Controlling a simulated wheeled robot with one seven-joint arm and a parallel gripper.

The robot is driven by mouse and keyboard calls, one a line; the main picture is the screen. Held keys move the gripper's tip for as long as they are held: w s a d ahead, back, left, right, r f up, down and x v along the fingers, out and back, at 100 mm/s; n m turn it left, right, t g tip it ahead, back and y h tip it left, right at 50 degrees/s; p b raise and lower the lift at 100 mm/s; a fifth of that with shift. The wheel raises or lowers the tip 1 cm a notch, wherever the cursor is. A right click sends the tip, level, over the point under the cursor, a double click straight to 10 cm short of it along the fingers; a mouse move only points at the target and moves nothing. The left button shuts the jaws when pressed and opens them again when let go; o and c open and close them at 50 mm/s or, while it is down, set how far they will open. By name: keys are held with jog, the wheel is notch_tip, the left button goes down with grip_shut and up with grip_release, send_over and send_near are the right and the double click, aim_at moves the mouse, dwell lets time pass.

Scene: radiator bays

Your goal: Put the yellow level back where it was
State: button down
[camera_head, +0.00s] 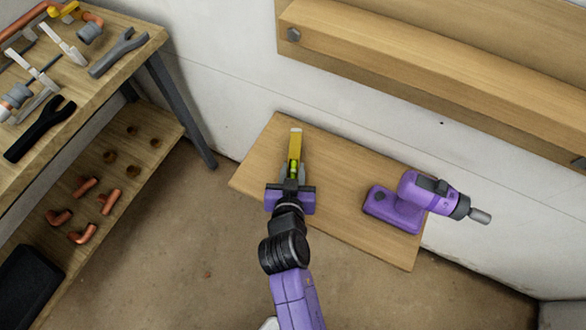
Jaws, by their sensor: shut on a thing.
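The yellow level (295,147) has a green vial and shows beyond the end of my arm, above or on a small wooden board (258,150). My gripper (291,183) is shut on the level at its near part. The gripper body hides the level's near end. I cannot tell whether the level touches the board.
A purple drill (420,199) lies on the board's right part. A workbench (137,50) with wrenches, pipes and other tools stands at the left, with copper fittings on its lower shelf (150,165). A wooden wall shelf (400,65) runs along the upper right. Bare floor lies in front.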

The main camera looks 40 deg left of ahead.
jog(key=shift+f+b, duration=0.5)
jog(key=shift+f, duration=0.05)
jog(key=c, duration=1)
grip_release()
jog(key=shift+c, duration=0.2)
jog(key=p+v, duration=0.1)
jog(key=v, duration=0.6)
jog(key=shift+s+d+r, duration=0.15)
jog(key=shift+s+d, duration=0.05)
jog(key=shift+s, duration=0.05)
